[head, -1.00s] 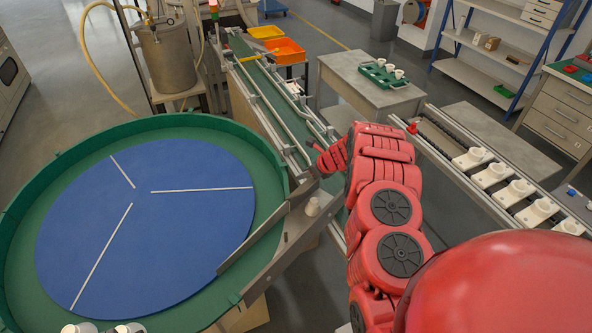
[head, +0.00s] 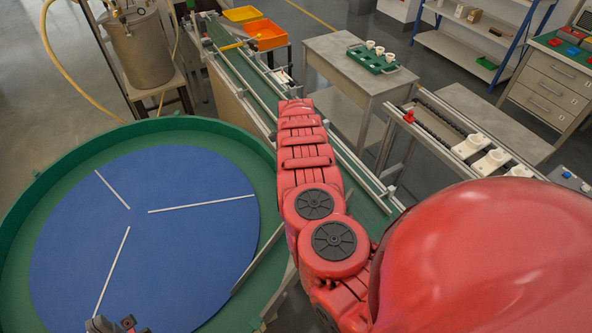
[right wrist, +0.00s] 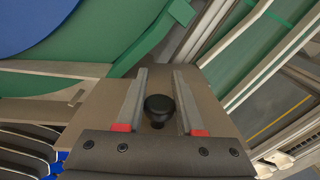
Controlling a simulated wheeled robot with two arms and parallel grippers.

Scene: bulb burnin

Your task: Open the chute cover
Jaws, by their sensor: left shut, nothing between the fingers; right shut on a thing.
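My right gripper (right wrist: 160,85) shows in the right wrist view, its fingers on either side of a round black knob (right wrist: 158,106) and shut on it. Behind the knob is a flat grey-brown plate (right wrist: 222,100), which looks like the chute cover; whether it has lifted or shifted cannot be told. In the head view my right arm hides the right gripper and the knob. My left gripper (head: 118,325) is at the bottom edge of the head view, in front of the blue disc, shut and empty, partly cut off.
A large blue disc (head: 190,245) with a green rim (head: 100,147) fills the left. A green conveyor (head: 235,70) with metal rails runs beyond my right arm. A table (head: 340,60) bears a green tray (head: 372,62) with white cups. A rack with white holders (head: 490,162) stands at right.

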